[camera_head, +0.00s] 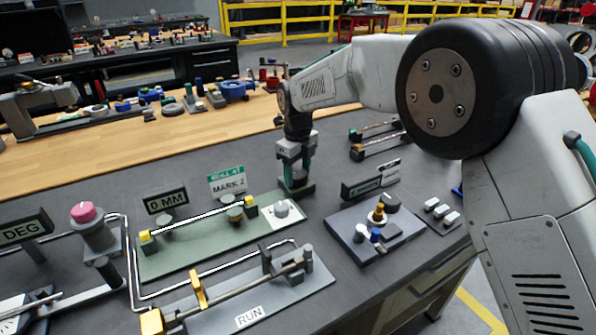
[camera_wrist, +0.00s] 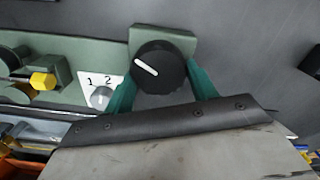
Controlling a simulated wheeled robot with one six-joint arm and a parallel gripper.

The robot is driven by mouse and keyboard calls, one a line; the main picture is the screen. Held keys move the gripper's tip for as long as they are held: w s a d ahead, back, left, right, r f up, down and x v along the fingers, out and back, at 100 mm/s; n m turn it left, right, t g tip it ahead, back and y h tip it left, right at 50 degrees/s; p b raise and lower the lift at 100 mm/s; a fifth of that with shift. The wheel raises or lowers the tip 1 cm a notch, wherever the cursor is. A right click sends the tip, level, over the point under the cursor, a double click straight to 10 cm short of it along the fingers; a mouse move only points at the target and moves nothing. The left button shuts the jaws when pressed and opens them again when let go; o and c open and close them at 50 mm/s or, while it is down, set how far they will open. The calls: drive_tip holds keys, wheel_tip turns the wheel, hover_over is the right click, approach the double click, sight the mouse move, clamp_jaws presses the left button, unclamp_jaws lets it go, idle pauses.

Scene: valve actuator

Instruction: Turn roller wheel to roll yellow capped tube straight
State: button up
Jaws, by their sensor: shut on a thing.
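The yellow capped tube (camera_head: 195,222) lies across rollers on a green base (camera_head: 190,256), with a yellow cap at each end. One yellow cap (camera_wrist: 42,81) shows at the left of the wrist view. The roller wheel (camera_wrist: 160,68) is a black knob with a white pointer line slanting up and left, on a green block at the base's right end. My gripper (camera_wrist: 162,80) has its teal fingers shut on either side of this wheel. In the head view my gripper (camera_head: 296,165) points down over it, and the wheel is mostly hidden.
A white plate marked 1 and 2 with a grey selector knob (camera_head: 282,209) sits left of the wheel. Behind the base stand a "0 MM" display (camera_head: 166,200) and a green "MARK 2" sign (camera_head: 227,182). A RUN fixture (camera_head: 255,295) is in front; a knob panel (camera_head: 375,235) is right.

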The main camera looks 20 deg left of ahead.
sight(297, 174)
drive_tip(key=shift+r, duration=0.1)
drive_tip(key=o, duration=1)
wheel_tip(297, 174, up, 8)
drive_tip(key=shift+f, duration=0.1)
